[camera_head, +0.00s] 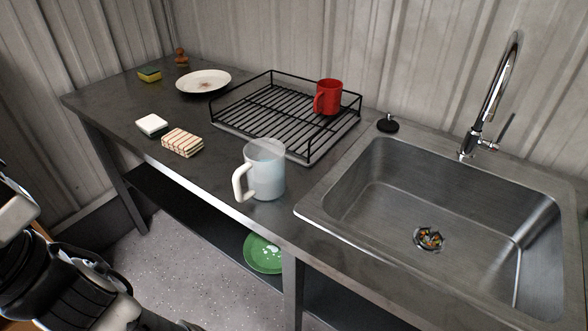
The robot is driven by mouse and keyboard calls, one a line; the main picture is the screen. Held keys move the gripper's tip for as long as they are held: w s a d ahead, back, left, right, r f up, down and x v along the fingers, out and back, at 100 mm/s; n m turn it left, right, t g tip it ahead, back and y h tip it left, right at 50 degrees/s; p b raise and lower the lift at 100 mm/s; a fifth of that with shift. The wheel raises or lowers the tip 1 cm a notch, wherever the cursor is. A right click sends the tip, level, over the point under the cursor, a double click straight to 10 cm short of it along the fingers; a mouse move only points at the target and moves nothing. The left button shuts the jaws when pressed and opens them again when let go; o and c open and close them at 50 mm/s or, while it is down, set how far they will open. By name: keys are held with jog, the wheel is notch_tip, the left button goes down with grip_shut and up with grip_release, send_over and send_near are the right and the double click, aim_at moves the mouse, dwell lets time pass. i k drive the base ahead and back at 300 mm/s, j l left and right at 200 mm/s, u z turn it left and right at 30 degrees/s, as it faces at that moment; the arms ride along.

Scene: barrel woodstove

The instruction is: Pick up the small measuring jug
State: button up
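The small measuring jug (267,172) stands upright on the dark counter near its front edge, in the middle of the head view. It is pale and translucent, and its white handle (240,182) points left toward the front edge. My arm shows at the lower left, off the counter and well apart from the jug. I cannot make out the fingertips of my gripper, so whether it is open or shut is not shown.
A black dish rack (262,112) with a red mug (328,97) stands just behind the jug. A sink (400,208) with a tall faucet (490,95) is at the right. A folded striped cloth (182,142), a white block (151,124) and a plate (203,81) lie left. A green plate (263,254) is below.

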aim_at(265, 167)
jog(key=u, duration=0.25)
jog(key=j+z, duration=0.1)
jog(key=z, duration=0.55)
jog(key=j+z, duration=0.8)
jog(key=k+j+z, duration=0.15)
jog(key=j, duration=0.15)
jog(key=k+j+z, duration=0.1)
jog(key=j, duration=0.2)
jog(key=k+j+z, duration=0.15)
jog(key=j, duration=0.15)
jog(key=k+j, duration=0.1)
jog(key=j, duration=0.2)
jog(key=k+j, duration=0.15)
jog(key=j, duration=0.15)
jog(key=k+j+z, duration=0.1)
jog(key=j, duration=0.9)
jog(key=i, duration=0.2)
